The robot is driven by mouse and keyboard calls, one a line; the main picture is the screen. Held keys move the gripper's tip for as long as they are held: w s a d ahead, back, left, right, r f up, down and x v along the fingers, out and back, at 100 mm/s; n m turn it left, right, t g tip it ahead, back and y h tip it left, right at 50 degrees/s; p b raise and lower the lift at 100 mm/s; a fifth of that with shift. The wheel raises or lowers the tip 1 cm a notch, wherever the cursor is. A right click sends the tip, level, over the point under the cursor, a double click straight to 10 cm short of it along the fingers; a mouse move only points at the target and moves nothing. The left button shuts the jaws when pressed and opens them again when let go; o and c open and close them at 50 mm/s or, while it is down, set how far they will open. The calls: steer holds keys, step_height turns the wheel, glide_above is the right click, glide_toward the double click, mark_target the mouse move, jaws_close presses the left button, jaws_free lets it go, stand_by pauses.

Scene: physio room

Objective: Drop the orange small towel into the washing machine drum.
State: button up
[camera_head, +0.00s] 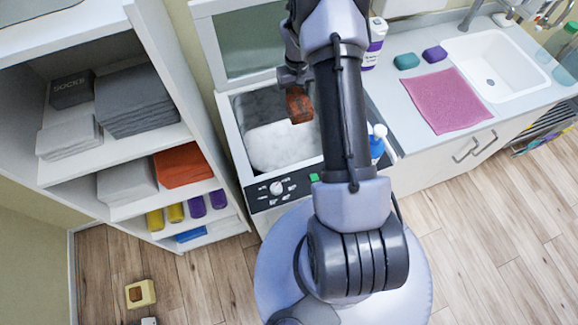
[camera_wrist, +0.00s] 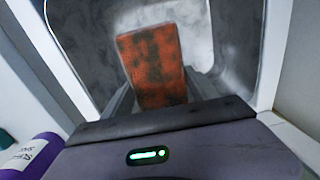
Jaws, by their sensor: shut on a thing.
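The orange small towel (camera_head: 298,105) has dark blotches and hangs from my gripper over the top opening of the washing machine (camera_head: 240,140). In the wrist view the towel (camera_wrist: 152,62) sits between the two fingers of my gripper (camera_wrist: 158,92), which is shut on it. The grey-white drum (camera_head: 280,145) lies open below the towel. The drum wall (camera_wrist: 215,30) also shows behind the towel in the wrist view. The raised lid (camera_head: 247,42) stands at the back. My arm hides the right part of the opening.
A blue bottle (camera_head: 377,140) and a white bottle with a purple label (camera_head: 373,45) stand right of the opening. A pink cloth (camera_head: 448,100) lies by the sink (camera_head: 490,65). A shelf (camera_head: 150,130) with folded towels stands close on the left.

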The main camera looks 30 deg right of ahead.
step_height(320, 180, down, 5)
steer(key=shift+w+r+b, duration=0.1)
steer(key=shift+r+b, duration=0.1)
steer(key=shift+b, duration=0.9)
steer(key=shift+r, duration=0.1)
steer(key=o, duration=1.6)
step_height(320, 180, up, 18)
steer(key=p, duration=0.4)
steer(key=shift+f, duration=0.25)
